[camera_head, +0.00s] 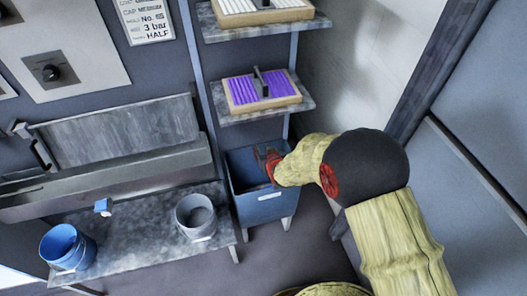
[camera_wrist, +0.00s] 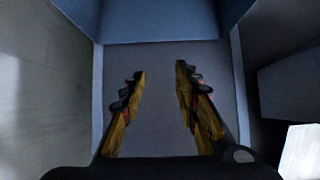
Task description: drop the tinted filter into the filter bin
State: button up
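The blue bin (camera_head: 264,208) with a pale label on its front stands below the shelves. My gripper (camera_head: 268,166) reaches into or just over its opening. In the wrist view my gripper (camera_wrist: 161,70) has its two fingers apart with nothing between them. The bin's blue walls (camera_wrist: 160,22) and grey floor show around and beyond the fingers, and no filter shows there. A purple pleated filter (camera_head: 243,90) in a tan frame with a dark handle lies on the middle shelf. Part of the bin's inside is hidden by my gripper in the head view.
A white pleated filter (camera_head: 238,6) lies on the upper shelf. Left of the bin, a low bench (camera_head: 150,232) holds a grey bucket (camera_head: 196,216) and a blue bucket (camera_head: 66,247). A long metal trough (camera_head: 110,170) runs behind. A pale wall closes the right side.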

jog(key=v, duration=1.2)
dwell(1.0)
